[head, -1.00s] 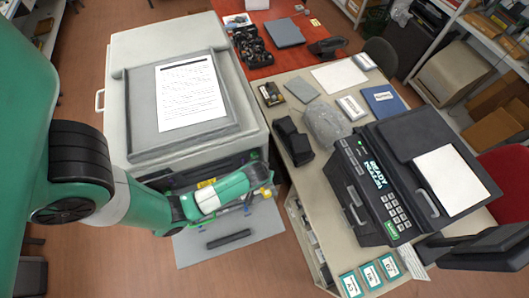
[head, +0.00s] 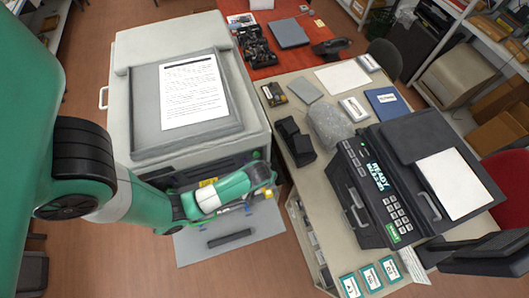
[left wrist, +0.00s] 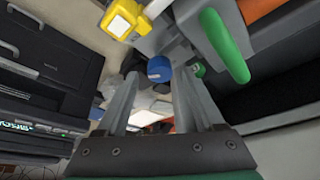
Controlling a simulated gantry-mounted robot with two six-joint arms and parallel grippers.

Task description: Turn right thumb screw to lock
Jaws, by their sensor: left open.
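A blue round knob (left wrist: 159,68), which looks like a thumb screw, shows in the left wrist view beyond and between my left fingertips. I cannot tell whether they touch it. My left gripper (left wrist: 156,82) is open, with one finger on each side. A yellow part (left wrist: 122,18) and a green lever (left wrist: 223,45) lie on either side above it. In the head view my left arm reaches to the open front of the large printer (head: 185,157), and its wrist hides the knob and the fingers. My right gripper is not in view.
A grey open flap (head: 262,243) lies below my left wrist. The desk (head: 292,95) on the right holds a black machine (head: 340,190) with a lit "READY" display, and several small items. Floor is clear in front of the flap.

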